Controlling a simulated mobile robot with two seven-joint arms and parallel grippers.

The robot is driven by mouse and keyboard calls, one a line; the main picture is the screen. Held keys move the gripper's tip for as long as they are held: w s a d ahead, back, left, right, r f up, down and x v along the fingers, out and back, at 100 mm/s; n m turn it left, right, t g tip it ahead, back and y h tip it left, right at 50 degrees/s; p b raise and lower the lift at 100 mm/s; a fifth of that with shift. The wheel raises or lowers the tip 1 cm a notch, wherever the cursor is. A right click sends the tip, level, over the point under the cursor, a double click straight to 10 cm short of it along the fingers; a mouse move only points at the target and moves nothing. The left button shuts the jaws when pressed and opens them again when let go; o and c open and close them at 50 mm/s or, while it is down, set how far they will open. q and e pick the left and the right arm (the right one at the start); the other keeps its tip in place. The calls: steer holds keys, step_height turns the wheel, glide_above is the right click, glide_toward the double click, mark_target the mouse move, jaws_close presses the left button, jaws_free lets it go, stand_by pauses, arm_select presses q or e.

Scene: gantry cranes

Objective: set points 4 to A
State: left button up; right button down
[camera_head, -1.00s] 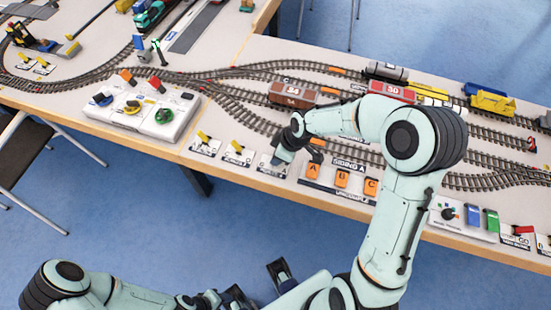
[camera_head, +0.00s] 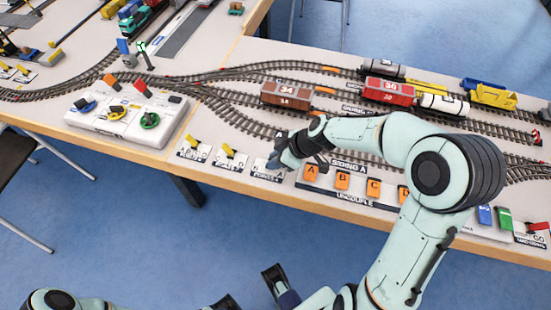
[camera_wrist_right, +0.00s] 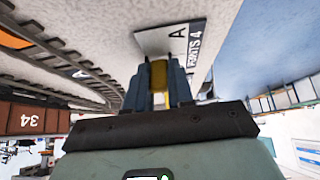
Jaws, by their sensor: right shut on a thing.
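The points 4 plate (camera_head: 262,172) is a white label plate near the front edge of the table. In the right wrist view the plate (camera_wrist_right: 178,38) shows the letter A and the words POINTS 4. My right gripper (camera_head: 284,161) is down at this plate. In the right wrist view its dark fingers (camera_wrist_right: 159,82) are shut on the yellow lever (camera_wrist_right: 158,77). The fingers hide much of the lever, so I cannot tell which way it leans. My left gripper (camera_head: 250,290) is low at the bottom of the head view, away from the table, with its fingers apart.
Two similar yellow-lever plates (camera_head: 195,150) (camera_head: 232,157) stand left of points 4. The orange uncoupler buttons (camera_head: 342,181) are close on the right. Tracks with a brown wagon (camera_head: 286,96) and a red wagon (camera_head: 389,91) run behind. A white control box (camera_head: 130,115) stands left.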

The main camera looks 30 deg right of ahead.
steer(key=shift+r, duration=0.1)
steer(key=c, duration=1)
jaws_free()
steer(key=p+v, duration=0.1)
steer(key=v, duration=1.2)
steer(key=shift+s+d+r, duration=0.1)
steer(key=shift+d, duration=0.05)
